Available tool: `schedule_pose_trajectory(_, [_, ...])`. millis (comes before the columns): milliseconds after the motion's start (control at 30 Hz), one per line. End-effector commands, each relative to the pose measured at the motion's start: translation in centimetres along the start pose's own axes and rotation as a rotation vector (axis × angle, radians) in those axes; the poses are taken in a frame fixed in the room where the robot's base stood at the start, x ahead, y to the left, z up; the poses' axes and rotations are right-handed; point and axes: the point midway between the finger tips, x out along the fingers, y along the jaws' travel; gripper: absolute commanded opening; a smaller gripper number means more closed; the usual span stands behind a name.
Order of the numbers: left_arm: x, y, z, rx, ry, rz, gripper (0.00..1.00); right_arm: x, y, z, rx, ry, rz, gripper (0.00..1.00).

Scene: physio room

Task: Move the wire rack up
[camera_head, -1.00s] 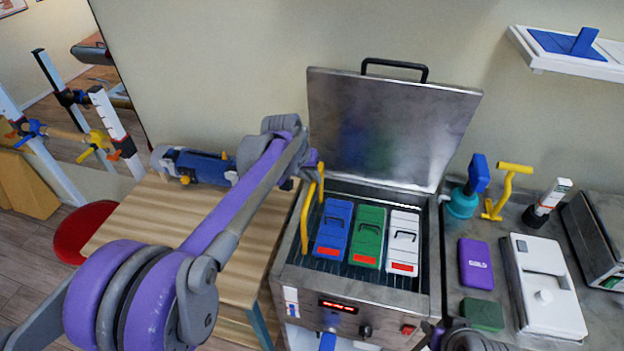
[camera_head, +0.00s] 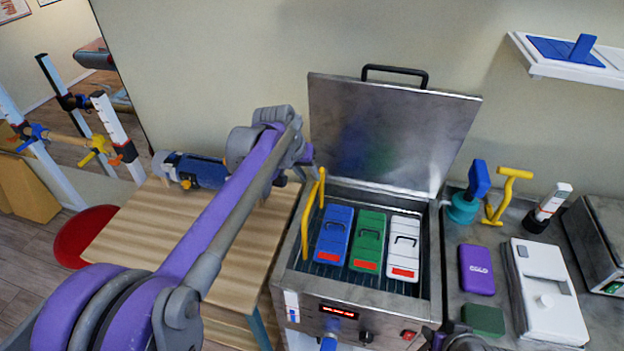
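The wire rack sits in the open water tank (camera_head: 291,262), its thin dark bars partly hidden under blue, green and white packs. A yellow handle (camera_head: 305,228) rises at the rack's left side. The blue pack (camera_head: 334,232), green pack (camera_head: 368,236) and white pack (camera_head: 405,240) lie side by side in the tank. My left gripper (camera_head: 308,156) is just above and left of the handle's top end; its fingers are mostly hidden by its own wrist, so its opening is unclear. My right gripper (camera_head: 452,336) shows only partly at the bottom edge.
The tank's lid (camera_head: 390,130) stands open behind it. A wooden table (camera_head: 150,228) is left of the tank. To the right, a counter holds a purple box (camera_head: 477,270), a green block (camera_head: 483,319), a white case (camera_head: 546,290) and a yellow-handled tool (camera_head: 507,190).

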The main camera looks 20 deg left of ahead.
Motion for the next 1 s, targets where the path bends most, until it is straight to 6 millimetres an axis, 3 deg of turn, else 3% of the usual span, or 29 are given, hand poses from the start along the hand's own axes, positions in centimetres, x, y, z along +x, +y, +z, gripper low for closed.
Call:
schedule_pose_trajectory(200, [-4.4,0.0,0.0,0.0,0.001,-0.001,0.32,-0.1,0.0,-0.1,0.0,0.002,0.0,0.46])
schedule_pose_trajectory(367, [-6.1,0.0,0.0,0.0,0.001,-0.001,0.32,-0.1,0.0,-0.2,0.0,0.002,0.0,0.46])
schedule_pose_trajectory(1000, [-6.7,0.1,0.7,0.003,0.004,-0.005,0.32,-0.1,0.0,-0.2,0.0,0.002,0.0,0.46])
